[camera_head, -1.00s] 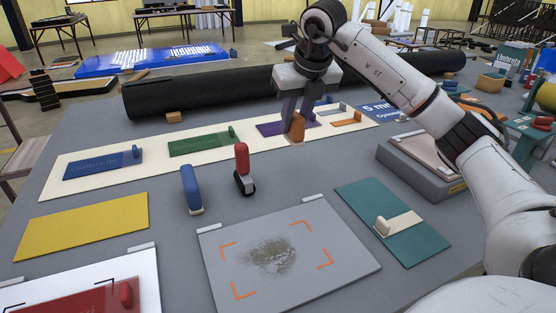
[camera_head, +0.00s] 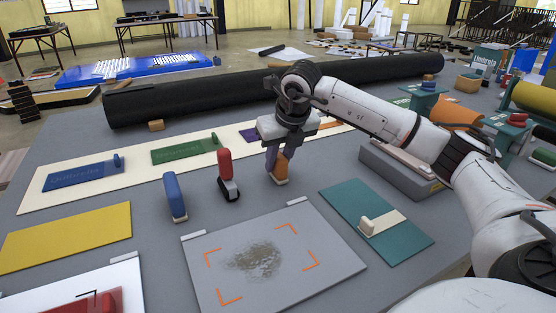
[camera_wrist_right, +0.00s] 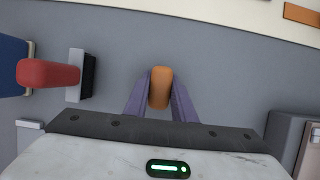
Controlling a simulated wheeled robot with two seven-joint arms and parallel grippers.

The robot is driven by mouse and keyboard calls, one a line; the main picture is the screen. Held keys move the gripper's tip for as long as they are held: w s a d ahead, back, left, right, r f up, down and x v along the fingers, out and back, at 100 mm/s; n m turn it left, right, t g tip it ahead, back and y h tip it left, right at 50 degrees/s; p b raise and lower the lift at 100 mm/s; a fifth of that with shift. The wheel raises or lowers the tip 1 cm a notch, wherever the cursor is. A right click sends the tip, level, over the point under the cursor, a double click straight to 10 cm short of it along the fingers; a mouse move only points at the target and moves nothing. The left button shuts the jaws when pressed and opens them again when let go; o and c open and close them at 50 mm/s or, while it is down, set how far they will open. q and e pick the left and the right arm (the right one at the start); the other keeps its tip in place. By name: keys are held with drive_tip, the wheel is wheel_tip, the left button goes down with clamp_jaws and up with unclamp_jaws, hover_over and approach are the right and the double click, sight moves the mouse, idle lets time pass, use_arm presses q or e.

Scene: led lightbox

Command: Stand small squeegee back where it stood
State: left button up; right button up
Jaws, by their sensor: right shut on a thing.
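The small squeegee, an upright orange handle (camera_head: 281,165) with a pale lower edge, is held between the purple fingers of my right gripper (camera_head: 271,160). In the right wrist view the orange handle (camera_wrist_right: 160,88) shows end-on between the two fingers (camera_wrist_right: 160,98), which are shut on it. It is over the grey table, to the right of the red-handled tool; I cannot tell if its lower edge touches the table. My left gripper is in neither view.
A red-handled tool (camera_head: 227,175) and a blue-handled tool (camera_head: 174,197) stand to the left. A grey plate with a dark smudge (camera_head: 325,230) lies in front, a teal board (camera_head: 400,240) front right. The pale strip (camera_head: 135,178) and black roll (camera_head: 220,97) lie behind.

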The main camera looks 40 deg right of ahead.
drive_tip(key=o, duration=1)
drive_tip(key=v, duration=1.2)
drive_tip(key=shift+r, duration=0.15)
